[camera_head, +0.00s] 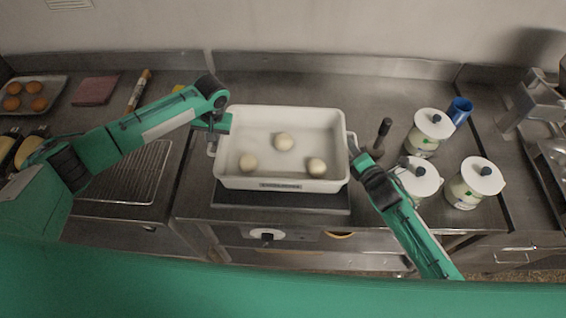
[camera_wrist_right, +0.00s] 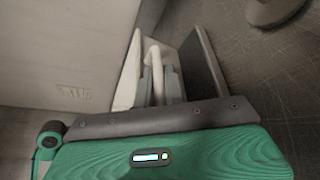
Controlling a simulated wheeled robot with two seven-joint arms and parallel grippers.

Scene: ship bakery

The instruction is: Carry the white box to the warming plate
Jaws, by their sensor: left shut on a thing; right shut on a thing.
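The white box (camera_head: 282,184) is an open rectangular tub with a handle at each short end and several pale dough balls inside; three show, one being a dough ball (camera_head: 284,141). It is over or on the dark warming plate (camera_head: 282,202), whose front edge shows below it; I cannot tell if they touch. My left gripper (camera_head: 214,140) is shut on the box's left handle. My right gripper (camera_head: 355,150) is shut on the right handle. In the right wrist view, the fingers (camera_wrist_right: 158,85) close around the white handle beside the box wall (camera_wrist_right: 70,50).
White lidded canisters (camera_head: 424,132) and a blue cup (camera_head: 459,110) stand to the right. A wire rack (camera_head: 125,172), a tray of buns (camera_head: 30,110) and a rolling pin (camera_head: 139,90) are at left. The steel counter behind the box is clear.

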